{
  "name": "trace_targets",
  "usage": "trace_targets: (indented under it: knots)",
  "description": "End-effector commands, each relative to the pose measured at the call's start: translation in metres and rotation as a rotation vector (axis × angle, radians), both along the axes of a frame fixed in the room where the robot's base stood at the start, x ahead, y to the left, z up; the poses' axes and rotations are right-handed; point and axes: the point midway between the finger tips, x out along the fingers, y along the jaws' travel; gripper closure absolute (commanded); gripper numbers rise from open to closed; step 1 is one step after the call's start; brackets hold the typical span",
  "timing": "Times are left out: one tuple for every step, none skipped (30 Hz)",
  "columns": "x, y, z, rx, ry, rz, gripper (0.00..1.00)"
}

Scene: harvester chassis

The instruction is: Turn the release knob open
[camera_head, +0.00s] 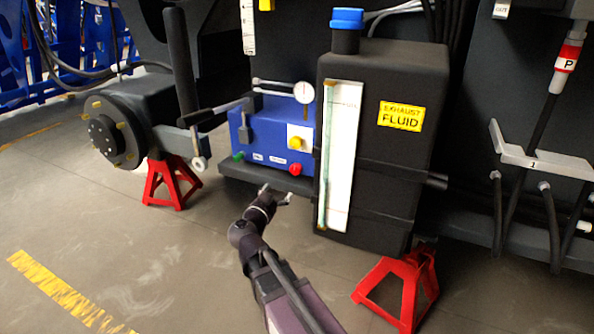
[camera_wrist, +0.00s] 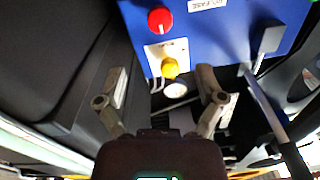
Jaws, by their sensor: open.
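A blue box (camera_head: 262,137) on a dark shelf carries a red knob (camera_head: 295,169) low on its front, with a small white label to its left. In the wrist view the red knob (camera_wrist: 160,20) is at the top, and the nearby label (camera_wrist: 207,4) appears upside down and seems to read "release". A yellow knob (camera_head: 295,143) on a white plate sits above the red one; it also shows in the wrist view (camera_wrist: 170,68). My gripper (camera_head: 277,191) is open and empty, just below and in front of the box. Its spread fingers (camera_wrist: 165,88) touch neither knob.
A green knob (camera_head: 238,156), a round gauge (camera_head: 304,92) and a pump lever (camera_head: 212,113) are on the box. The black exhaust fluid tank (camera_head: 412,78) stands close on the right. Red stands (camera_head: 172,182) are on the floor, which is otherwise clear in front.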

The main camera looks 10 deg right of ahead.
Motion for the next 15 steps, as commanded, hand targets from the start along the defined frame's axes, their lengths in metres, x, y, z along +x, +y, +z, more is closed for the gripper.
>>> trace_targets:
  knots:
    - [0.004,-0.002,0.0,0.0,0.0,-0.001,0.12]
    - [0.006,-0.004,0.0,0.0,0.0,-0.001,0.12]
    - [0.009,-0.005,0.0,0.0,0.0,-0.002,0.12]
    - [0.012,-0.007,0.0,0.0,0.0,-0.002,0.12]
    - [0.015,-0.009,0.0,0.0,0.0,-0.002,0.12]
    - [0.019,-0.012,0.0,0.0,0.0,-0.003,0.12]
    - [0.022,-0.014,0.0,0.0,0.0,-0.003,0.12]
    - [0.026,-0.017,0.0,0.0,0.0,-0.003,0.12]
    - [0.031,-0.02,0.0,0.0,0.0,-0.003,0.12]
    - [0.034,-0.022,0.0,0.0,0.0,-0.003,0.12]
    - [0.038,-0.025,0.0,0.0,0.001,-0.004,0.12]
    - [0.043,-0.029,0.0,0.0,0.0,-0.003,0.12]
    - [0.047,-0.031,0.0,0.0,0.0,-0.003,0.12]
    - [0.051,-0.034,0.0,0.0,0.0,-0.003,0.12]
    - [0.056,-0.037,0.0,0.0,0.001,-0.004,0.12]
